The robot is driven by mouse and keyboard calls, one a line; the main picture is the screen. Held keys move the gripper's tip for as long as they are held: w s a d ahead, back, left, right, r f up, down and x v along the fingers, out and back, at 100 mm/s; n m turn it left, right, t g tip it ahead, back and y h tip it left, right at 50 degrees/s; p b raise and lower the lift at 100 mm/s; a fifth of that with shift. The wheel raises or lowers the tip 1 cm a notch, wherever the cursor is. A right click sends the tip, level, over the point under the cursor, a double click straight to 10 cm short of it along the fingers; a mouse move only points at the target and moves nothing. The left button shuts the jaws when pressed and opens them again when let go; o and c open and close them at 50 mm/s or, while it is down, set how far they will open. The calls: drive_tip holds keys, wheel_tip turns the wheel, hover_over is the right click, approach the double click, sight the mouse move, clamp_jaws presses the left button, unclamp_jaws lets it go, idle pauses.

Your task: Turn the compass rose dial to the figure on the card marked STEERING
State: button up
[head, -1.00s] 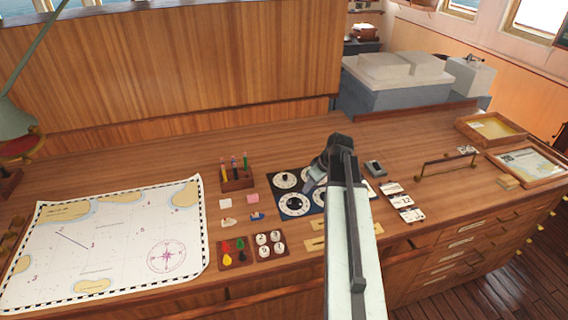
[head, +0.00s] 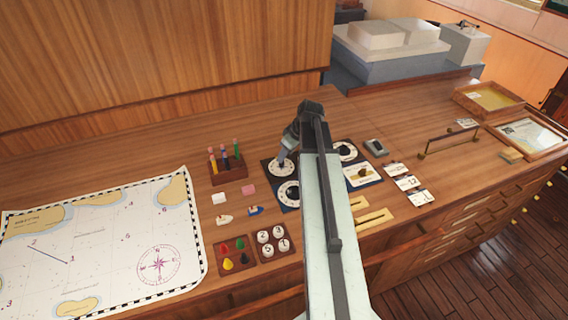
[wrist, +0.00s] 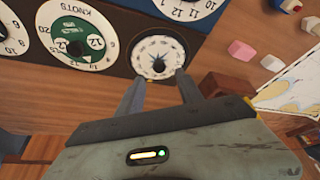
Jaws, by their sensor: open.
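The compass rose dial (wrist: 158,47) is a white round face with a dark star-shaped centre, on a dark panel in the wrist view. In the head view, the upper-left dial (head: 281,169) appears to be the same one, partly covered by my gripper (head: 285,158). My gripper (wrist: 158,76) is open and empty, its two fingertips just over the dial's near edge in the wrist view. I cannot tell whether they touch it. Three small cards (head: 407,183) lie right of the panel; their writing is too small to read, so I cannot tell which is STEERING.
A green KNOTS dial (wrist: 78,40) sits beside the compass dial. A pencil holder (head: 229,173), pink and white blocks (head: 249,189) and a chart (head: 110,235) lie left of the panel. Brass slotted plates (head: 372,217) lie in front. A raised handle bar (head: 448,140) stands right.

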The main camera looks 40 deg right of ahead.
sight(283, 163)
drive_tip(key=b+x, duration=0.3)
drive_tip(key=x, duration=0.1)
drive_tip(key=shift+w+f, duration=0.1)
drive_tip(key=shift+f, duration=0.3)
drive_tip(key=shift+r, duration=0.1)
clamp_jaws()
drive_tip(key=shift+m, duration=0.3)
